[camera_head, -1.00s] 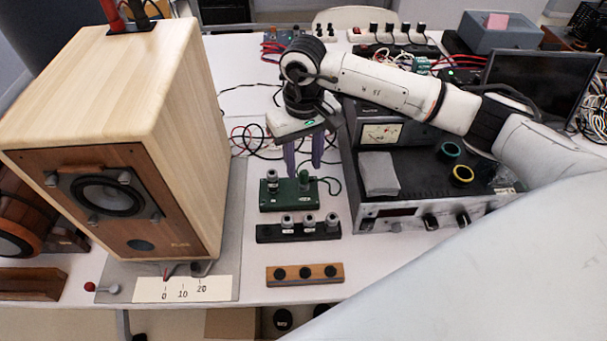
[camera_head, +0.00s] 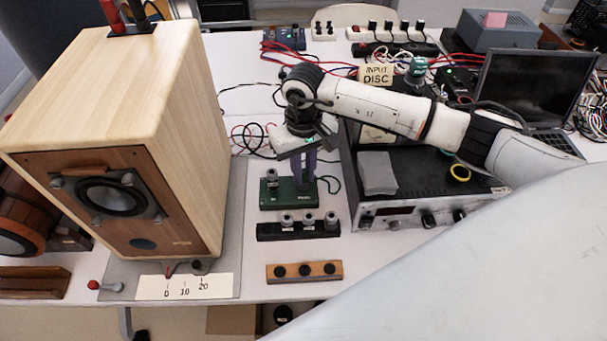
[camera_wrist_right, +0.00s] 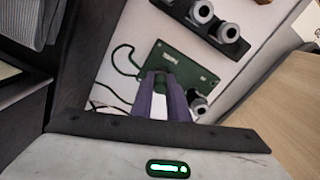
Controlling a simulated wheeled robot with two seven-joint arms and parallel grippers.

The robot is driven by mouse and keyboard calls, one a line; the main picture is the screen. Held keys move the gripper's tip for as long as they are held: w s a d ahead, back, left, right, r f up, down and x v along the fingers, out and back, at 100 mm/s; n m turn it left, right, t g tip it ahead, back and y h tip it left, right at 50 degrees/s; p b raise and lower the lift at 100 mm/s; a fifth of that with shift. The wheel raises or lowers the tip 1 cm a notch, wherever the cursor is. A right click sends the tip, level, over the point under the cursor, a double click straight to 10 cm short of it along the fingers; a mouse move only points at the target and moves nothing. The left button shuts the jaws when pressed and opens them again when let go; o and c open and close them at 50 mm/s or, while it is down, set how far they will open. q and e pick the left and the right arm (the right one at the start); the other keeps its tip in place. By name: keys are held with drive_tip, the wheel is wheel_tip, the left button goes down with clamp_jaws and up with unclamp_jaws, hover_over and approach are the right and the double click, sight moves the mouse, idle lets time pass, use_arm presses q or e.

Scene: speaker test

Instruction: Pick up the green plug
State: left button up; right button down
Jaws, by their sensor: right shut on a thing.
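My right gripper (camera_head: 304,179) is at the right end of the dark green box (camera_head: 282,201), pointing down. Its purple fingers are shut on the green plug, which they almost wholly hide. In the right wrist view the fingers (camera_wrist_right: 160,77) meet over the green box (camera_wrist_right: 198,72), at the end where a green cord (camera_wrist_right: 122,57) loops out. That cord also shows in the head view (camera_head: 332,184). A grey plug (camera_head: 272,180) stands at the box's left end. Whether the green plug is still seated cannot be told. My left gripper is not in view.
A black strip (camera_head: 270,232) with several grey plugs and a wooden strip (camera_head: 305,280) with black sockets lie in front. A big wooden speaker (camera_head: 190,110) stands left. A black-topped instrument (camera_head: 420,190) stands close on the right.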

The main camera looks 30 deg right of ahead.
sight(304, 171)
drive_tip(key=shift+r, duration=0.3)
wheel_tip(304, 171, up, 10)
drive_tip(key=shift+f+b, duration=0.25)
drive_tip(key=shift+b, duration=0.5)
wheel_tip(304, 171, up, 4)
drive_tip(key=shift+f+p, duration=0.1)
drive_tip(key=shift+p, duration=0.8)
drive_tip(key=shift+a, duration=0.1)
